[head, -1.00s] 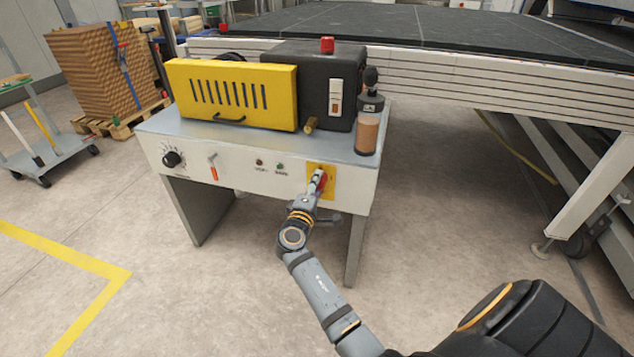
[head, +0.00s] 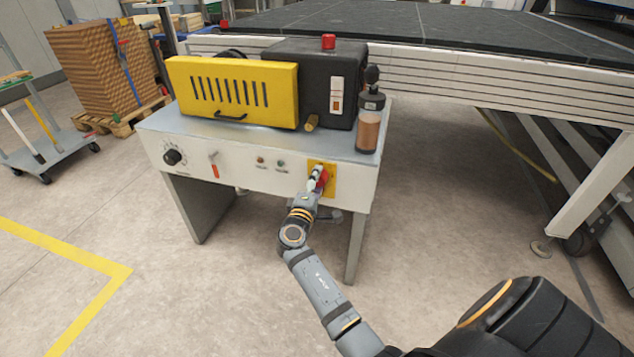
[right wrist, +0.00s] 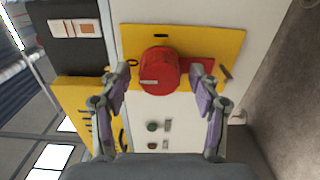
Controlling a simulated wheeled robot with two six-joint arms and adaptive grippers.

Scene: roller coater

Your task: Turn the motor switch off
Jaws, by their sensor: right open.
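The motor switch is a red round knob on a yellow plate (head: 329,183) at the right of the bench's front panel. In the right wrist view the knob (right wrist: 160,72) shows a pale mark pointing to the picture's left. A small ring sign lies at its left and a short dark bar above it. A flat red part sits behind its right side. My right gripper (head: 315,182) is at the knob; in the right wrist view its fingers (right wrist: 161,92) are spread on both sides, with gaps to the knob. My left gripper is not in view.
On the bench (head: 250,143) stand a yellow vented box (head: 235,92), a black housing (head: 295,75) and a bottle (head: 369,132). The panel also carries a black dial (head: 172,157), a red lever (head: 215,168) and two small lamps (head: 270,162).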

